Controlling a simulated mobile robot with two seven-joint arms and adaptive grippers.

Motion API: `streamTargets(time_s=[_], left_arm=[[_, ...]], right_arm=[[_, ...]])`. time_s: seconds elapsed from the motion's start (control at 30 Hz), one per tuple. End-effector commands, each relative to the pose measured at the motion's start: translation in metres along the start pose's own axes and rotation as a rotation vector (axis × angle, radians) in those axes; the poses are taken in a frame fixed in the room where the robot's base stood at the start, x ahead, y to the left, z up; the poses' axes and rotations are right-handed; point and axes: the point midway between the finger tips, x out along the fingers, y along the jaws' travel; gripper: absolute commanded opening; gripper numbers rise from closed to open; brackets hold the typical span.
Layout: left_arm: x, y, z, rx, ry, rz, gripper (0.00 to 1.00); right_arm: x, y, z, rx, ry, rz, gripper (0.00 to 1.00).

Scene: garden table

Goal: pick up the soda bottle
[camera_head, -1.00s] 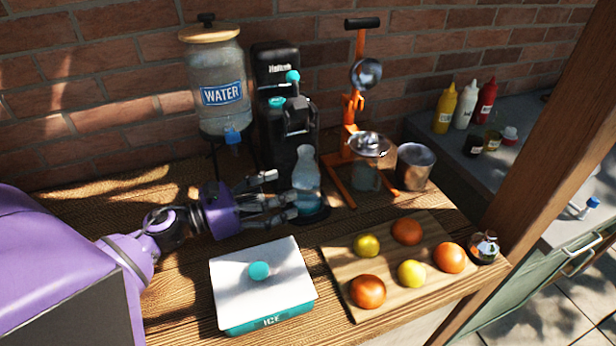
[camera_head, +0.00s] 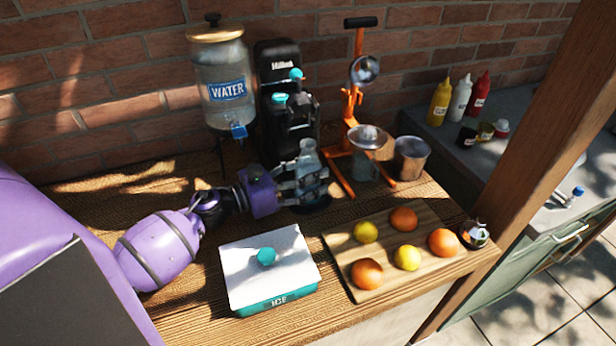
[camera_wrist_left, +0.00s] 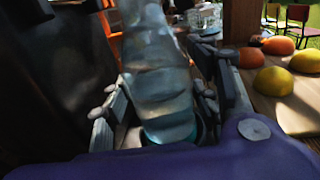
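The soda bottle (camera_head: 308,157) is clear, with pale bluish liquid, and stands on the dark round base of the black soda maker (camera_head: 285,70). My left gripper (camera_head: 312,184) reaches it from the left, with its fingers on both sides of the bottle's body. In the left wrist view the bottle (camera_wrist_left: 160,85) fills the space between the fingers (camera_wrist_left: 165,100). The left finger looks close to or against it; a narrow gap shows on the right. Its bottom still sits within the round base. My right gripper is out of view.
A water dispenser (camera_head: 222,90) stands left of the soda maker; an orange juicer (camera_head: 352,110) and metal cup (camera_head: 410,158) stand right. An ice box (camera_head: 270,300) and a fruit board (camera_head: 340,250) lie in front, near my arm.

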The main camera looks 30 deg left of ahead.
Motion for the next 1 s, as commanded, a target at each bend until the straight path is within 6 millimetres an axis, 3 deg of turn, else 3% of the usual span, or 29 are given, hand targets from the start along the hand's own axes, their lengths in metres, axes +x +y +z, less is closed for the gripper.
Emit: streamTargets(time_s=[0.07, 0.37, 0.73, 1.0], left_arm=[[0.0, 0.0, 0.0, 0.0, 0.0, 0.0, 0.4], [0.0, 0.0, 0.002, 0.001, -0.003, 0.0, 0.01], [0.0, 0.0, 0.005, 0.002, -0.003, 0.0, 0.0], [0.0, 0.001, 0.018, 0.005, -0.003, -0.001, 0.0]], right_arm=[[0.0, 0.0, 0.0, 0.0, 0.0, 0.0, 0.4], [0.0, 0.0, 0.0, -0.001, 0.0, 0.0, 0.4], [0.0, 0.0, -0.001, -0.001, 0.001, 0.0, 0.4], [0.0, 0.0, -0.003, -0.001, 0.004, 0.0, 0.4]])
